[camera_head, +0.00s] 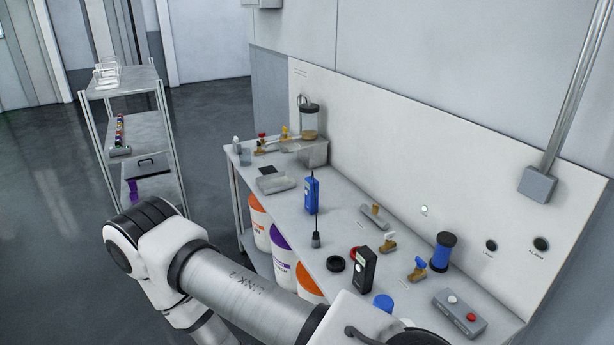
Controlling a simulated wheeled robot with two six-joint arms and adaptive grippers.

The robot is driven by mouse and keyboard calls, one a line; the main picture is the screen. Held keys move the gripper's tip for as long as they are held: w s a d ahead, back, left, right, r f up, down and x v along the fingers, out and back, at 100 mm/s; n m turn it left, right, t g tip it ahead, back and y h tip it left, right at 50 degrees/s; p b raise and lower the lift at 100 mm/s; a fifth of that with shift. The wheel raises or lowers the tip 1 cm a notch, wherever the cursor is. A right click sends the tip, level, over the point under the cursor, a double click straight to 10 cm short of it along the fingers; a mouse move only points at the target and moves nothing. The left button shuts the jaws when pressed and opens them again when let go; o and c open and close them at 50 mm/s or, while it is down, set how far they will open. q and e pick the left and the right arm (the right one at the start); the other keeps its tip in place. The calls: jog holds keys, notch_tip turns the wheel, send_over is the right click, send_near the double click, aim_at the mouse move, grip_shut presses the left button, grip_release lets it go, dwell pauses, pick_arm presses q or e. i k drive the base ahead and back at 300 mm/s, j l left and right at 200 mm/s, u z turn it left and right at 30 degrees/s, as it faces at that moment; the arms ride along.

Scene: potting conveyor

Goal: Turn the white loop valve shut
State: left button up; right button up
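I cannot make out a valve that is clearly the white loop one. Several small brass valves stand on the grey bench (335,232): one with a blue handle (418,268), one with an amber handle (388,242), and a brass fitting on a grey block (375,215). Valves with a red handle (262,142) and a yellow handle (284,133) stand at the bench's far end. A small pale upright item (237,145) is near them, too small to identify. Neither gripper is in view; one of my arms crosses the bottom and hides the near bench edge.
The bench also holds a blue handheld device (312,192), a black meter (365,269), a blue cylinder (443,251), a button box (460,312) and a shallow tray (275,183). Buckets (281,250) stand underneath. A shelf rack (138,125) is at the left, with open floor between.

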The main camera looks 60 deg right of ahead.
aim_at(389, 236)
jog(key=i+z, duration=0.4)
jog(key=i+j+z, duration=0.1)
jog(key=z, duration=0.3)
jog(key=i+j+z, duration=0.25)
jog(key=i+z, duration=0.15)
